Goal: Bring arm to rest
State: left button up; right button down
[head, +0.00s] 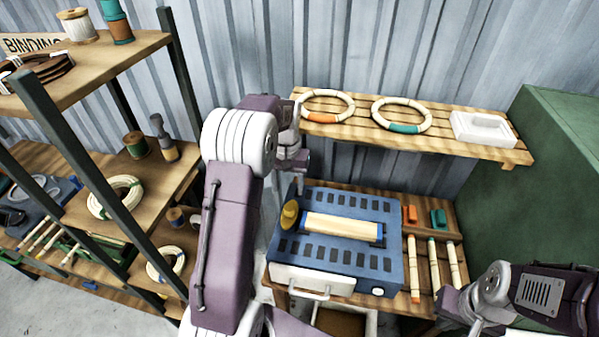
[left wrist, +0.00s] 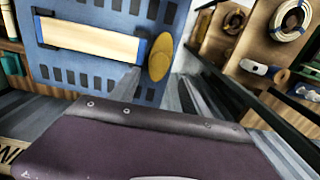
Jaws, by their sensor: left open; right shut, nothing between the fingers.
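My left arm rises from the bottom centre of the head view and bends over at the white joint. Its gripper (head: 301,170) hangs above the back left of the blue steam box, apart from it. In the left wrist view its two grey fingers (left wrist: 157,83) are spread and empty, with the yellow knob (left wrist: 160,57) beyond them. My right arm is low at the right edge of the head view. Its gripper (head: 455,302) is partly hidden by its own links, near the bench's front right, holding nothing visible.
The blue box (head: 290,248) with a pale roller stands on the slatted bench. Rattan sticks (head: 433,262) lie right of it. A wall shelf (head: 365,130) holds two rings and a white tray. A rack (head: 130,205) stands left, a green cabinet (head: 560,190) right.

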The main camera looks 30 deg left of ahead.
pick_arm(q)
jog(key=shift+d+f, duration=0.1)
jog(key=s+d+f+m+b, duration=0.1)
jog(key=s+d+m+b, duration=0.1)
jog(key=s+d+b, duration=0.4)
jog(key=s+d+f+t, duration=0.1)
jog(key=s+d+f, duration=0.4)
jog(key=s+f, duration=0.4)
jog(key=shift+s+m+b, duration=0.3)
jog(key=shift+s+b, duration=0.15)
jog(key=shift+s, duration=1.1)
